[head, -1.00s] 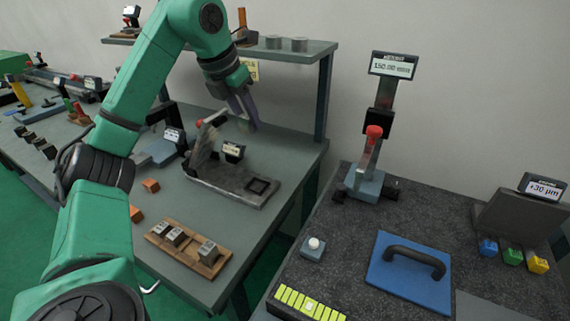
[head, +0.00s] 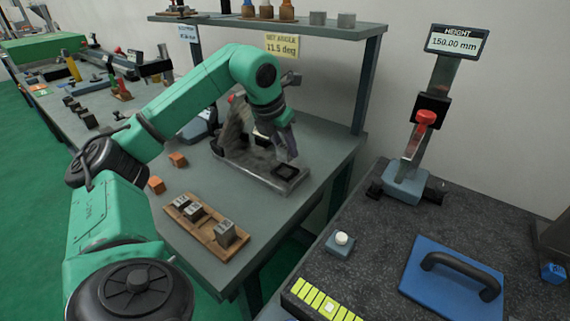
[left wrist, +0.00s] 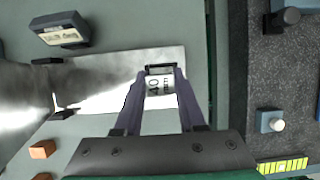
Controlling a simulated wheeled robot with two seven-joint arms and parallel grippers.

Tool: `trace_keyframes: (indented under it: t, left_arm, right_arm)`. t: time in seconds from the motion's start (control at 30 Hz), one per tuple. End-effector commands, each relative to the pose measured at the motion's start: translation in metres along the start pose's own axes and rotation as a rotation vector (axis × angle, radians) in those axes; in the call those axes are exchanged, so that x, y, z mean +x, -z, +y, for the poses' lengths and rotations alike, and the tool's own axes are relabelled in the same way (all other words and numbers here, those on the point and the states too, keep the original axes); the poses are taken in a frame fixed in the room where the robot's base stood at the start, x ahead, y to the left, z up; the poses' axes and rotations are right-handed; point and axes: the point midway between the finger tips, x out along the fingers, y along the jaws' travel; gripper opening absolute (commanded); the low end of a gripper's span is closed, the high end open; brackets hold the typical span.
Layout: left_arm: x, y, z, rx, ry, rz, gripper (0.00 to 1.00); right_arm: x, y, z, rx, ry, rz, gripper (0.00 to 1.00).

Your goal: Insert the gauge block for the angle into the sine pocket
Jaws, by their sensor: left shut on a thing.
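My left gripper (head: 288,152) is shut on a gauge block (left wrist: 160,88), a light block marked "40" in the left wrist view. The block is between the two fingertips, low over the metal sine fixture (head: 245,165). The sine pocket (head: 287,172) is a dark square recess at the fixture's right end, directly by the fingertips. In the left wrist view its dark edge (left wrist: 160,69) shows just beyond the block. I cannot tell whether the block has entered it. A sign (head: 282,46) reads "SET ANGLE 11.5 deg". My right gripper is out of view.
A wooden rack (head: 207,236) with three blocks stands at the bench front. Orange cubes (head: 178,159) lie left of the fixture. A shelf (head: 300,24) overhangs behind. To the right, a granite table (head: 370,235) holds a height gauge (head: 430,105) and a blue plate (head: 440,285).

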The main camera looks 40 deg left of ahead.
Motion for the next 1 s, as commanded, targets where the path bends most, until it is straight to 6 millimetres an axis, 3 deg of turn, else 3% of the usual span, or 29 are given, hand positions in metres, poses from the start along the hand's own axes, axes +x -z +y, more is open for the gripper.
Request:
trace_keyframes:
  t: [0.2, 0.53, 0.57, 0.6, 0.63, 1.0]
  left_arm:
    - [0.036, 0.016, 0.001, 0.0, -0.001, 0.003, 0.0]
    - [0.041, 0.017, 0.0, 0.0, 0.001, 0.002, 0.0]
    - [0.04, 0.017, 0.0, 0.0, 0.0, 0.003, 0.47]
    - [0.04, 0.017, 0.0, 0.0, 0.0, 0.003, 0.62]
    - [0.039, 0.017, 0.0, 0.001, 0.0, 0.003, 0.7]
    - [0.033, 0.015, 0.0, 0.0, 0.001, 0.001, 0.7]
  right_arm:
    - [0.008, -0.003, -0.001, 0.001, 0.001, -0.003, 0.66]
    - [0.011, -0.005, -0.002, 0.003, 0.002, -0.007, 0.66]
    - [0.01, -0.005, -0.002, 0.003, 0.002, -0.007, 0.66]
    - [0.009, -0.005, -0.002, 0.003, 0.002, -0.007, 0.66]
    - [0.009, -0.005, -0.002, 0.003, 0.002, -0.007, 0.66]
    - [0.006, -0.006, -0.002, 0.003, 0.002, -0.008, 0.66]
